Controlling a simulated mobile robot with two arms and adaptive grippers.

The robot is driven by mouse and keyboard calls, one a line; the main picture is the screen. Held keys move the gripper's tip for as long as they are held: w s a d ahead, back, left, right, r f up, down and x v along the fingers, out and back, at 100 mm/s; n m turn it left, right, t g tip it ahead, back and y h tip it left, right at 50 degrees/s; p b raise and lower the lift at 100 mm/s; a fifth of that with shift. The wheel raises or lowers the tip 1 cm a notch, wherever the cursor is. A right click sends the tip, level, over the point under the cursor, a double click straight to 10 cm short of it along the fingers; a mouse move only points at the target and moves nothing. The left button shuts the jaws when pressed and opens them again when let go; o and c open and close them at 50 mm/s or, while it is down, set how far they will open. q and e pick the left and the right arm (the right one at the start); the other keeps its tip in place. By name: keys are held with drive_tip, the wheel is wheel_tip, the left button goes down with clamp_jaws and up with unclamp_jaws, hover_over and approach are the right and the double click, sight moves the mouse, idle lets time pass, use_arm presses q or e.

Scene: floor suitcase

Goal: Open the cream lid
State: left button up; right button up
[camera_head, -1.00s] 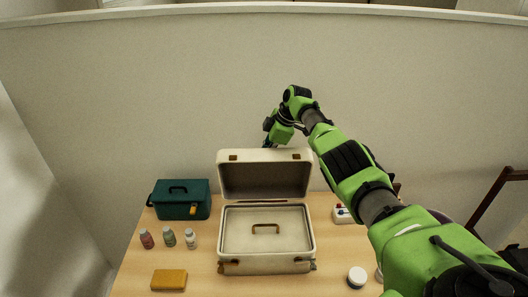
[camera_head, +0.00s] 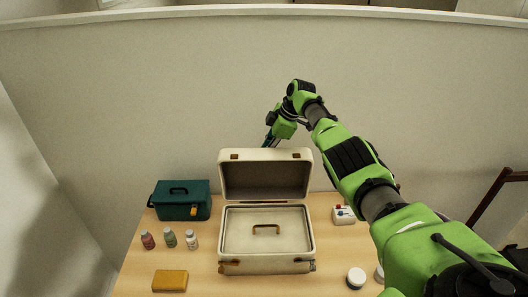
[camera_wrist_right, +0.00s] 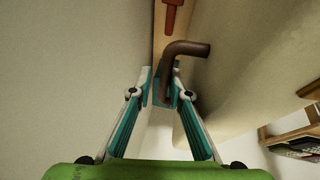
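A cream suitcase (camera_head: 228,240) stands on the wooden table with its cream lid (camera_head: 225,185) standing up, open. A brown handle (camera_head: 266,227) shows in its pale interior. My right arm reaches over from the right. Its gripper (camera_head: 267,146) is just behind the lid's top edge, its tips partly hidden. In the right wrist view, the fingers (camera_wrist_right: 164,88) are apart at their tips. A brown bent bar (camera_wrist_right: 187,48) beside the cream surface (camera_wrist_right: 235,70) reaches down toward the gap; contact is unclear. My left gripper is not in view.
A teal box (camera_head: 182,203) and several small bottles (camera_head: 170,238) stand left of the suitcase, with a yellow block (camera_head: 170,281) in front. A white device (camera_head: 343,214) and a white jar (camera_head: 355,278) are on the right. A wall rises behind the table.

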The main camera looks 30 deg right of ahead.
drive_tip(key=w+d+p+v, duration=0.1)
drive_tip(key=w+p+v, duration=0.1)
drive_tip(key=p+v, duration=0.6)
drive_tip(key=shift+w+d+v, duration=0.3)
drive_tip(key=shift+v, duration=2.8)
drive_tip(key=v, duration=1.2)
